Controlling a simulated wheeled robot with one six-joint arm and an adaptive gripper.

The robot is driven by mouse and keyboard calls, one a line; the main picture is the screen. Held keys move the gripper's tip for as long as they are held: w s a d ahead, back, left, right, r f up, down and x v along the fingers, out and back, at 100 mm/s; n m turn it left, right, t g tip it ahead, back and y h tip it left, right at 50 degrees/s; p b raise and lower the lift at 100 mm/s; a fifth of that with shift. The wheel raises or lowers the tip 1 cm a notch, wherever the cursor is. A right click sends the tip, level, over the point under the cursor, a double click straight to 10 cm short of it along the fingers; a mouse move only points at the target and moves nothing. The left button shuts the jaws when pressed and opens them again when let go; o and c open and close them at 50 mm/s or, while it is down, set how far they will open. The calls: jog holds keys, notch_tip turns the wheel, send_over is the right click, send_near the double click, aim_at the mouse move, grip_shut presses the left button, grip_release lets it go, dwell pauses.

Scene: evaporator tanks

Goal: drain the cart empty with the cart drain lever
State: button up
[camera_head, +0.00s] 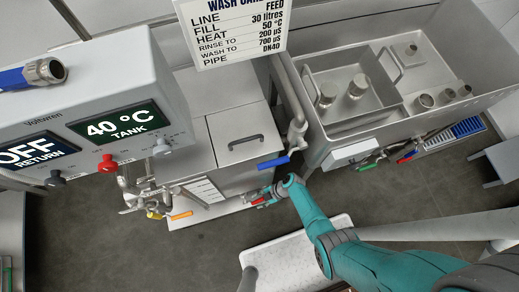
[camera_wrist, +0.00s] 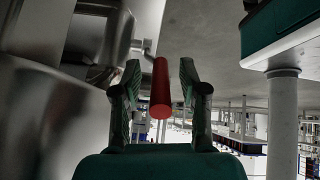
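A red lever handle (camera_wrist: 160,88) lies between the two fingers of my gripper (camera_wrist: 160,95) in the wrist view. A gap shows on each side of it, so my gripper is open around the handle and does not grip it. In the head view the red handle (camera_head: 258,202) sits low on the right side of the steel cart tank (camera_head: 232,160), with my gripper (camera_head: 266,197) at it. The tank's lid with its dark handle (camera_head: 245,142) is closed, so the inside is hidden. No label names the drain lever.
A blue lever (camera_head: 273,162) is just above my gripper, and an orange lever (camera_head: 181,215) is at the left. A control box (camera_head: 100,100) reads 40 °C TANK and OFF RETURN. A steel sink (camera_head: 350,120) with fittings stands at the right. A white perforated surface (camera_head: 290,258) is below.

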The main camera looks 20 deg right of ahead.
jog(key=shift+r, duration=0.1)
jog(key=shift+r, duration=4.95)
jog(key=shift+s+a, duration=0.15)
grip_shut()
jog(key=s+a+r+t+h, duration=0.1)
jog(key=s+a+r+h, duration=0.1)
jog(key=a+r+h, duration=0.5)
jog(key=h, duration=0.1)
send_over(256, 202)
jog(key=a, duration=0.1)
notch_tip(256, 202, down, 12)
jog(key=shift+s+d+f+m, duration=0.2)
jog(key=shift+d+f+m, duration=0.1)
jog(key=shift+d+f, duration=0.25)
